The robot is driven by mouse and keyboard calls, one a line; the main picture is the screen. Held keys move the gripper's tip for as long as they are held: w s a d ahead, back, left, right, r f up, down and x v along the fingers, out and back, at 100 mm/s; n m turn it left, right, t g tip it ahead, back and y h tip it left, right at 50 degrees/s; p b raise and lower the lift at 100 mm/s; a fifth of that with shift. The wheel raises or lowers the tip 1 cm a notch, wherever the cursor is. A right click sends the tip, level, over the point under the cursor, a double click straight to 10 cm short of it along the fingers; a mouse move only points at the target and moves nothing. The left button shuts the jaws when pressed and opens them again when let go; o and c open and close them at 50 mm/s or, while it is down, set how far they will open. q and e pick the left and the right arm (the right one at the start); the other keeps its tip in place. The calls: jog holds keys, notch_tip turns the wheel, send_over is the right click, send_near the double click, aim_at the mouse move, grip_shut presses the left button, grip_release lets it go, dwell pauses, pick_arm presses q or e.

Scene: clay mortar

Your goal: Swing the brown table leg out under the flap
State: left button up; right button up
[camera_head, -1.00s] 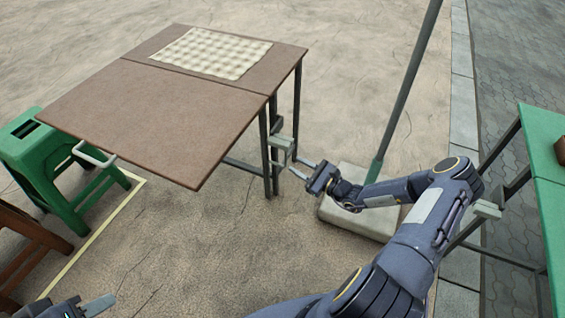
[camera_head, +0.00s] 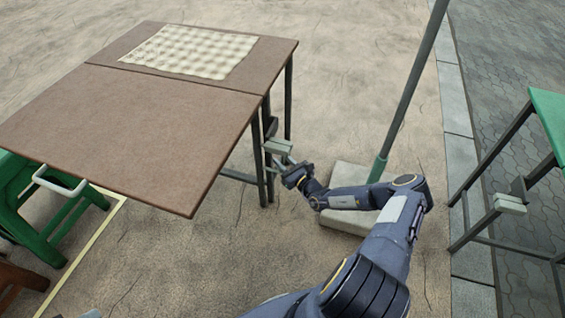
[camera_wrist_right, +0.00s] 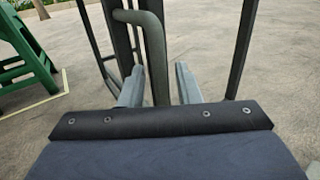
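The brown table (camera_head: 140,110) stands at the left in the head view, its front flap level. Two dark leg posts stand close together under the right edge near the flap joint; the swing leg (camera_head: 259,165) carries a grey handle (camera_head: 278,147). My right gripper (camera_head: 287,168) is at that handle. In the right wrist view, the fingers of my right gripper (camera_wrist_right: 158,88) are apart, with the curved handle bar (camera_wrist_right: 156,55) between them. Gaps show on both sides of the bar. Only a small tip of my left gripper (camera_head: 92,314) shows at the bottom left edge.
A green table (camera_head: 550,120) is at the right. A green stool (camera_head: 40,220) stands by the flap's left side. Open ground lies below the flap.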

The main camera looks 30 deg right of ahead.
jog(key=shift+w, duration=0.25)
grip_shut()
jog(key=shift+a, duration=0.1)
